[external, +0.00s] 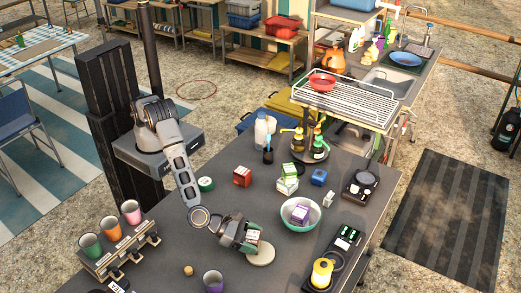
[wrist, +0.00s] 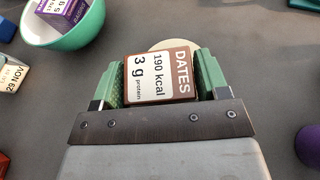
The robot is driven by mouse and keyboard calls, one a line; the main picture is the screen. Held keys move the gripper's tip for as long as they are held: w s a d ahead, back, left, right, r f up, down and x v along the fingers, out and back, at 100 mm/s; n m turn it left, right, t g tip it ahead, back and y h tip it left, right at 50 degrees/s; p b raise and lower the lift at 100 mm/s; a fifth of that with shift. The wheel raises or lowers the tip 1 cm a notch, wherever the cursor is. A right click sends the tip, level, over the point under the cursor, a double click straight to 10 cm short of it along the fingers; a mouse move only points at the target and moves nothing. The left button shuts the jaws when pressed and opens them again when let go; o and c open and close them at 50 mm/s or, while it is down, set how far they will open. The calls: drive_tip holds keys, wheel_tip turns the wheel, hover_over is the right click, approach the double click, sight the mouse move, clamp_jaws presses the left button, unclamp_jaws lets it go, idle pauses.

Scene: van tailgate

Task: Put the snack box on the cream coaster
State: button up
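The snack box (external: 253,237), a small brown and white carton marked DATES, also shows in the wrist view (wrist: 160,76). My gripper (external: 246,236) has its green fingers against two opposite sides of it; the gripper also shows in the wrist view (wrist: 158,82). The cream coaster (external: 262,254) is a pale round disc on the dark table, at and just in front of the box. In the wrist view only a rim of the coaster (wrist: 172,44) shows past the box's far edge. I cannot tell whether the box's underside touches the coaster.
A teal bowl (external: 299,220) holding a purple box stands to the right and behind. A black device (external: 338,246) lies right. A cup rack (external: 120,250) stands left.

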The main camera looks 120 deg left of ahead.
drive_tip(key=shift+o, duration=1.4)
drive_tip(key=shift+r, duration=0.1)
drive_tip(key=shift+r+p, duration=0.25)
drive_tip(key=shift+p, duration=0.1)
drive_tip(key=b+v, duration=0.2)
drive_tip(key=v, duration=0.9)
drive_tip(key=s+a+r+n+g+y, duration=0.1)
drive_tip(key=s+a+r+n+g, duration=0.1)
drive_tip(key=s+a+r+n, duration=0.25)
drive_tip(key=s+a+r+n+g, duration=0.25)
drive_tip(key=a+n, duration=0.25)
drive_tip(key=a, duration=0.3)
drive_tip(key=s+a+r+n+g+y, duration=0.1)
drive_tip(key=s+a+r+n+g, duration=0.1)
drive_tip(key=s+a+n, duration=0.3)
drive_tip(key=s+a+r+n+g+h, duration=0.1)
drive_tip(key=s+a+n+h, duration=0.1)
drive_tip(key=s+n, duration=0.6)
drive_tip(key=s+a+r+n+g+h, duration=0.1)
drive_tip(key=s+a+n+h, duration=0.2)
drive_tip(key=s+n, duration=0.6)
drive_tip(key=shift+s+a+r+h, duration=0.3)
drive_tip(key=shift+s+h, duration=0.4)
drive_tip(key=shift+h, duration=0.4)
